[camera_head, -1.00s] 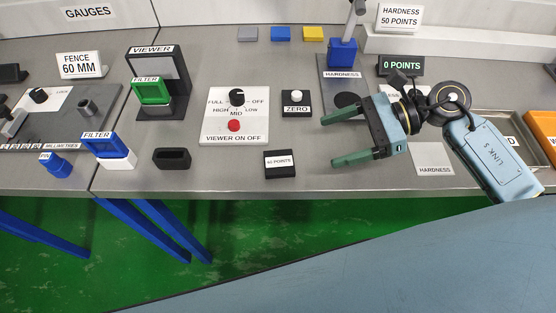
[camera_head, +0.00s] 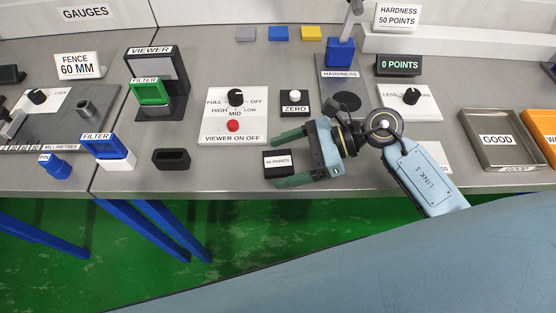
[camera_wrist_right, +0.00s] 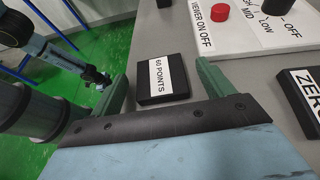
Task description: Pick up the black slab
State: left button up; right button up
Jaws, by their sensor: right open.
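The black slab (camera_head: 279,164) lies flat near the front edge of the grey bench, with a white points label on top. In the right wrist view the slab (camera_wrist_right: 163,79) reads "60 POINTS". My right gripper (camera_head: 277,160) is open, with one green finger beyond the slab's far side and one by its near side. In the right wrist view, its fingers (camera_wrist_right: 163,70) stand apart at either side of the slab, with gaps showing. Part of what looks like my left arm (camera_wrist_right: 92,76) shows small in that view; its jaw state is unclear.
The ZERO button box (camera_head: 295,103) stands just behind the far finger. The viewer switch panel (camera_head: 233,130) is left of it. A black open holder (camera_head: 172,158) sits farther left. The GOOD tray (camera_head: 497,150) is at the right. The bench drops off just in front of the slab.

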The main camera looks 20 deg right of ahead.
jog(key=c, duration=1.1)
